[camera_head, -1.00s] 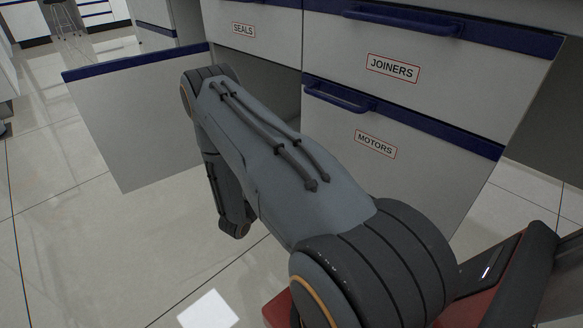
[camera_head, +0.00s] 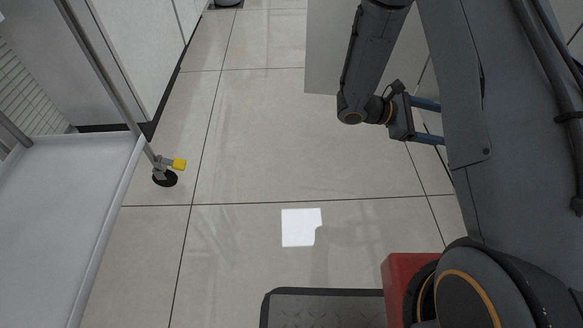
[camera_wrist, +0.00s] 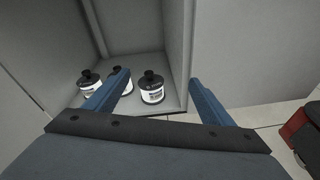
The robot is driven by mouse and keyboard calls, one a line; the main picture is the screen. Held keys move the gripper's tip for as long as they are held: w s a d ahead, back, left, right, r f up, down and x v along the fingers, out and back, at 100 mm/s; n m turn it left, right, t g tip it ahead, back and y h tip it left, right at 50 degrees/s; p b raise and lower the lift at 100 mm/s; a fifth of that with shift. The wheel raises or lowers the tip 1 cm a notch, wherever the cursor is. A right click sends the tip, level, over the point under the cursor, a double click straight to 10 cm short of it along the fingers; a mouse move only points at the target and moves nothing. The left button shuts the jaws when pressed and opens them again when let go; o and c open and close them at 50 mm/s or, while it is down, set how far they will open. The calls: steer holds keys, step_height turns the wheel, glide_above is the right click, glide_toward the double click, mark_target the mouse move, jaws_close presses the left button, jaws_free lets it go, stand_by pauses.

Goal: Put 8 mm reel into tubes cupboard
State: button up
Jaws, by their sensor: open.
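My gripper (camera_wrist: 159,77) is open, its two blue fingers apart with nothing held between them. In the wrist view it points into a grey cupboard (camera_wrist: 140,28). Three white pieces with black tops stand on the cupboard floor: one on the left (camera_wrist: 88,80), one in the middle (camera_wrist: 122,86) partly behind a finger, and one on the right (camera_wrist: 151,92). The right one appears between the fingers in the picture; I cannot tell its distance. Their labels are too small to read. In the head view my gripper (camera_head: 432,122) shows right of centre. I cannot make out an 8 mm reel or a tubes label.
A trolley with a pale tray (camera_head: 60,215) and a yellow-tabbed caster stands at the left. A pale panel (camera_head: 328,55) stands near my arm. The tiled floor (camera_head: 240,150) between them is clear.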

steer(key=s+a+r+m+y, duration=0.2)
steer(key=s+a+r+y, duration=0.3)
steer(key=s+a, duration=0.5)
steer(key=s+a+r+m+y, duration=0.2)
steer(key=s+a+r+y, duration=0.4)
steer(key=s+a, duration=0.5)
steer(key=s+a+r+m+y, duration=0.3)
steer(key=s+a, duration=0.7)
steer(key=a, duration=0.8)
step_height(320, 180, up, 4)
steer(key=y, duration=0.2)
steer(key=shift+s+a+y, duration=0.15)
steer(key=shift+y, duration=0.15)
steer(key=d+r+m+p, duration=0.3)
steer(key=d+r+p, duration=0.4)
steer(key=r+p, duration=0.5)
steer(key=d+r+m+p, duration=0.2)
steer(key=d+r+p, duration=0.5)
steer(key=r+p, duration=0.5)
steer(key=d+r+m+h+p, duration=0.1)
steer(key=d+r+m+p, duration=0.2)
steer(key=d+r+p, duration=0.4)
step_height(320, 180, up, 5)
steer(key=p, duration=1.3)
steer(key=shift+d+m, duration=0.15)
steer(key=shift+m, duration=0.15)
